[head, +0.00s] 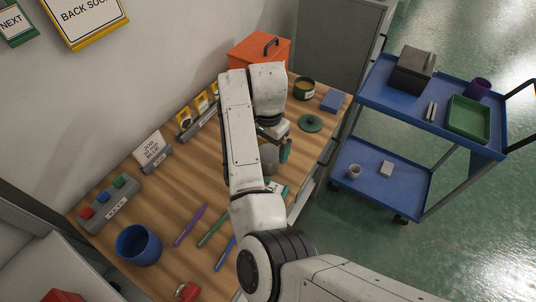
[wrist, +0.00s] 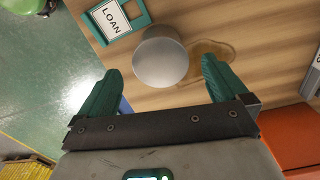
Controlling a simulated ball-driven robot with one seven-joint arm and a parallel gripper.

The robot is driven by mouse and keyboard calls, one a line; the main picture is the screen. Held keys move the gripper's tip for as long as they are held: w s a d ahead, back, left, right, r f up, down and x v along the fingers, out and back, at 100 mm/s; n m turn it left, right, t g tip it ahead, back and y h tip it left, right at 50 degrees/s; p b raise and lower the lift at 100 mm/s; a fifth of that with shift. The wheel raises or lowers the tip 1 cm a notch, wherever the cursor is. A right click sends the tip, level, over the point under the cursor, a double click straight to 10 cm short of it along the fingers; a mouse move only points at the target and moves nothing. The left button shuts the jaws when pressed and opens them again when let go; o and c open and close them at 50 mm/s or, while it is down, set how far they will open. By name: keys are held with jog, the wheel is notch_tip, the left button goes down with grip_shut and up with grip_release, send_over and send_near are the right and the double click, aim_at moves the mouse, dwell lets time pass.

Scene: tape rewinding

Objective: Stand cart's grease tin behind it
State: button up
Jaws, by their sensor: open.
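A plain grey round tin (wrist: 160,58) stands on the wooden bench, seen from above in the wrist view. No label on it shows, so I cannot tell whether it is the grease tin. In the head view the tin (head: 268,157) is partly hidden by my arm. My gripper (wrist: 161,70) has green fingers, open, one on each side of the tin's near part; I see no contact. A green holder with a LOAN card (wrist: 114,18) is beside the tin at upper left. The blue cart (head: 365,96) stands right of the bench.
A green open tin (head: 304,94) and a green lid (head: 311,123) lie farther back, near an orange box (head: 259,52) and a blue block (head: 331,102). Pens and a blue cup (head: 139,246) occupy the front left. A ring stain (wrist: 213,48) marks the wood.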

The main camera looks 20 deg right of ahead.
aim_at(269, 153)
notch_tip(269, 153, up, 7)
jog(key=b, duration=0.1)
jog(key=shift+d, duration=0.1)
jog(key=s+d+f+n+t+h, duration=0.1)
jog(key=s+d+f+n+h, duration=0.25)
jog(key=s+d+f, duration=0.85)
jog(key=s+a+f+n+y, duration=0.1)
jog(key=s+n, duration=0.3)
jog(key=s, duration=0.7)
jog(key=s+a+f+n+y, duration=0.2)
jog(key=s+f+n, duration=0.1)
jog(key=s, duration=0.9)
jog(key=shift+f+n, duration=0.25)
jog(key=shift+n, duration=0.3)
jog(key=shift+w, duration=0.1)
